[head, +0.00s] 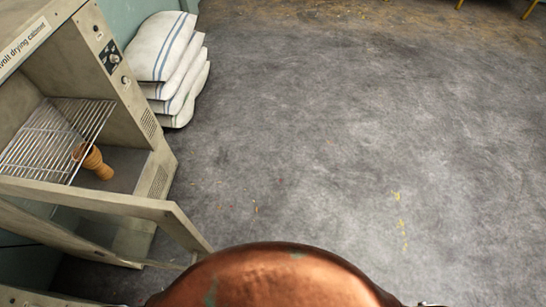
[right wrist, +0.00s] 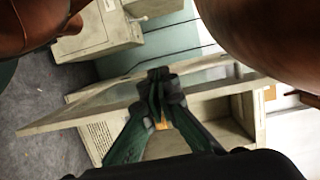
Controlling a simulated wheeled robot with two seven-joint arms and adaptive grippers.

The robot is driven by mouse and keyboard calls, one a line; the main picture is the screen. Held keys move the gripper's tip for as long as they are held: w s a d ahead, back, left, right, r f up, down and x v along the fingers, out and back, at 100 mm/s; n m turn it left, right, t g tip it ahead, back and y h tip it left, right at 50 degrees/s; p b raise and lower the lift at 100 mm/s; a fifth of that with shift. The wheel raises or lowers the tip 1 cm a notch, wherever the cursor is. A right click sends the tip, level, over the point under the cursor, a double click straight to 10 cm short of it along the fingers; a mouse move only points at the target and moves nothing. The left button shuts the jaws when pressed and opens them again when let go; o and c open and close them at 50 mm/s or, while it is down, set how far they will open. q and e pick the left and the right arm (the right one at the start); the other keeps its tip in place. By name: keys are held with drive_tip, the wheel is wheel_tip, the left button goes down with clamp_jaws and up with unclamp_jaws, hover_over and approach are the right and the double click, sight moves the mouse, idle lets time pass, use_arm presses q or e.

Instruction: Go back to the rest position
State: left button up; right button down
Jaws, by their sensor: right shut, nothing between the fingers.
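My right gripper (right wrist: 160,78) shows in the right wrist view with its dark green fingers drawn together at the tips and nothing held. The pale metal frame of the drying cabinet's open door (right wrist: 75,112) lies behind the fingers; I cannot tell whether they touch. In the head view the drying cabinet (head: 120,85) stands at the left with its door (head: 120,203) swung open. An orange-brown goblet drum (head: 97,163) is inside, partly covered by a wire rack (head: 60,135). Neither gripper shows in the head view.
Several white striped sacks (head: 165,50) are stacked beside the cabinet. The open door juts out toward me at the lower left. The grey floor (head: 350,140) to the right is clear apart from small coloured specks. Yellow legs (head: 531,9) show at the far right.

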drive_tip(key=w+d+f+m+t+h, duration=0.15)
drive_tip(key=w+d+f, duration=0.25)
drive_tip(key=f, duration=0.4)
drive_tip(key=w+d+f+t+h, duration=0.25)
drive_tip(key=w+d+f, duration=0.2)
drive_tip(key=f, duration=0.45)
drive_tip(key=w+d+f+m+t+h, duration=0.1)
drive_tip(key=w+d+f+h, duration=0.2)
drive_tip(key=d+f, duration=0.35)
drive_tip(key=d+f+t+h, duration=0.1)
drive_tip(key=d+f+h, duration=0.2)
drive_tip(key=d+f, duration=0.6)
drive_tip(key=s+d+f+h, duration=0.3)
drive_tip(key=d+f, duration=0.3)
drive_tip(key=f, duration=0.3)
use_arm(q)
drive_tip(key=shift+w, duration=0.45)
use_arm(e)
drive_tip(key=s+d+f+n+g+h, duration=0.1)
drive_tip(key=s+d+f, duration=0.3)
drive_tip(key=s, duration=0.7)
drive_tip(key=s+d+f+n+g+h, duration=0.1)
drive_tip(key=s+d+f+h, duration=0.2)
drive_tip(key=s, duration=0.8)
wheel_tip(320, 180, down, 2)
drive_tip(key=d, duration=0.2)
drive_tip(key=shift+s+d+f+g+h, duration=0.15)
drive_tip(key=shift+s+d+g+h, duration=0.1)
drive_tip(key=shift+d+g+h, duration=0.15)
